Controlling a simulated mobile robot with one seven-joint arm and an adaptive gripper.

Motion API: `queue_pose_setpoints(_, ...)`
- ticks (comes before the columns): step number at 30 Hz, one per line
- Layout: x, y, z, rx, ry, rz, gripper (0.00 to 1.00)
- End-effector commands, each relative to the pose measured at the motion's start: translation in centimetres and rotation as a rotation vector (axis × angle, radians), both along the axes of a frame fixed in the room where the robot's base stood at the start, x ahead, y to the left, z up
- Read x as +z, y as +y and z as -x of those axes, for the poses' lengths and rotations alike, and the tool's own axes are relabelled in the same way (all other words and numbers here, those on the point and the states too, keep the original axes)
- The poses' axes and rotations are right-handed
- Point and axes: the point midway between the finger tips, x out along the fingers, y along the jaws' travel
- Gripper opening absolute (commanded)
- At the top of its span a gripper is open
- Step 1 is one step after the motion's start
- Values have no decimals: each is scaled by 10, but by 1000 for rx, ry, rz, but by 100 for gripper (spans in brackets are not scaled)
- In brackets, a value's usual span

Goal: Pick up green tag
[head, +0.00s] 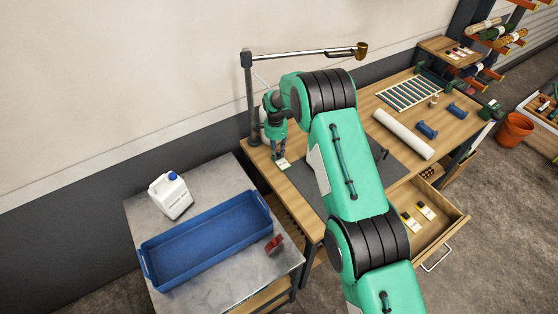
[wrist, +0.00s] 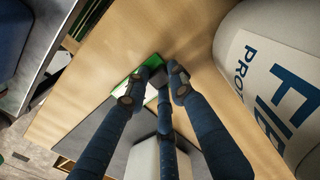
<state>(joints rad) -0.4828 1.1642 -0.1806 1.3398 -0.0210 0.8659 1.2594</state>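The green tag (head: 282,162) lies near the left end of the wooden bench, directly below my gripper (head: 278,153). In the head view it shows as a small pale card with a dark green edge. In the wrist view its green surface (wrist: 148,64) shows just beyond my fingertips (wrist: 156,88), partly hidden by them. The fingertips stand apart around the near end of the tag, with no clear grip on it. I cannot tell whether they touch it.
A large white container (wrist: 265,75) with blue lettering stands close at the right in the wrist view. A lamp post (head: 250,100) rises behind my gripper. A metal table at left holds a blue tray (head: 150,270) and a white jug (head: 172,197). An open drawer (head: 452,232) juts out at right.

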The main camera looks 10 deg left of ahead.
Motion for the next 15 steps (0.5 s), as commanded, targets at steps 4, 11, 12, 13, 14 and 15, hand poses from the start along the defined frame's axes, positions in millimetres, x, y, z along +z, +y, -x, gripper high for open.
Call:
queue_pose_setpoints(4, 0, 0, 0, 0, 0, 0, 9)
queue_pose_setpoints(11, 0, 0, 0, 0, 0, 0, 9)
queue_pose_setpoints(12, 0, 0, 0, 0, 0, 0, 9)
queue_pose_setpoints(13, 0, 0, 0, 0, 0, 0, 9)
queue_pose_setpoints(14, 1, 0, 0, 0, 0, 0, 9)
queue_pose_setpoints(15, 2, 0, 0, 0, 0, 0, 9)
